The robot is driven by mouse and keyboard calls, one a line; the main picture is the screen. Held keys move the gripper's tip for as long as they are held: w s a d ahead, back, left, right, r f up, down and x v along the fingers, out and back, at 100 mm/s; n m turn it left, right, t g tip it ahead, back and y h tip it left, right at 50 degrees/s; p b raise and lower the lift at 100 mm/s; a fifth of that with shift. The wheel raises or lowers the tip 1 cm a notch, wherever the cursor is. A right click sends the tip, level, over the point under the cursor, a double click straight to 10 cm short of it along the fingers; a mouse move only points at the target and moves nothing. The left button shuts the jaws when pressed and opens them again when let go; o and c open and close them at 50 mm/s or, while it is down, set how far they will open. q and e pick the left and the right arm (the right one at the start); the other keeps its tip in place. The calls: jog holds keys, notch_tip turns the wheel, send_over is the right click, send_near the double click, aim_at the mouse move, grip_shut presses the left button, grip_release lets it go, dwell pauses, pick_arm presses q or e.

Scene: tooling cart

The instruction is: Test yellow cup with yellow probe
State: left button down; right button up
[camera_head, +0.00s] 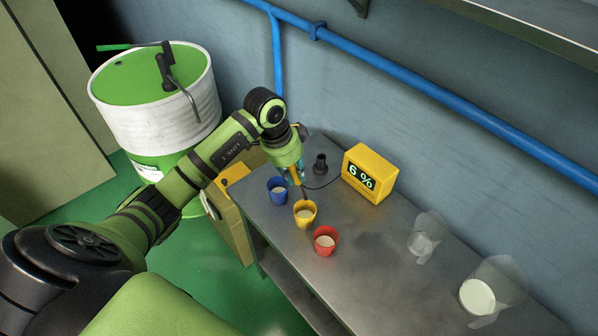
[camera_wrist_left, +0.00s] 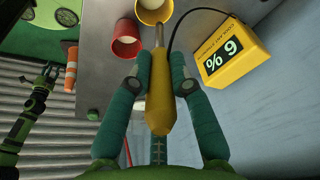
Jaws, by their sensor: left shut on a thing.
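My left gripper (camera_head: 292,176) is shut on the yellow probe (camera_wrist_left: 159,95), its teal fingers on both sides of the handle. The probe's thin metal tip points at the yellow cup (camera_head: 305,214) and overlaps its opening; I cannot tell how deep it reaches. The yellow cup stands upright between the blue cup (camera_head: 278,191) and the red cup (camera_head: 325,241), all with pale contents. A black cable runs from the probe toward the yellow meter (camera_head: 369,173), which reads 6 %. My right gripper (camera_wrist_left: 49,72) is small at the left of the wrist view, far from the cups.
A black holder (camera_head: 320,164) stands behind the cups. Clear vessels (camera_head: 422,240) with pale contents are farther right on the grey bench (camera_head: 375,255). A blue pipe (camera_head: 430,90) runs along the wall. A white and green drum (camera_head: 155,105) stands left. An orange cone (camera_wrist_left: 71,68) is on the floor.

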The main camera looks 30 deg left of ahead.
pick_arm(q)
jog(key=shift+f+b, duration=0.7)
jog(key=shift+f, duration=0.2)
jog(key=shift+s+b+x, duration=0.2)
jog(key=shift+b+x, duration=0.95)
jog(key=shift+x, duration=0.05)
notch_tip(320, 180, down, 7)
jog(key=b, duration=0.3)
jog(key=shift+r+b, duration=0.2)
jog(key=shift+b, duration=0.1)
jog(key=shift+a, duration=0.15)
jog(key=shift+r, duration=0.15)
dwell(0.5)
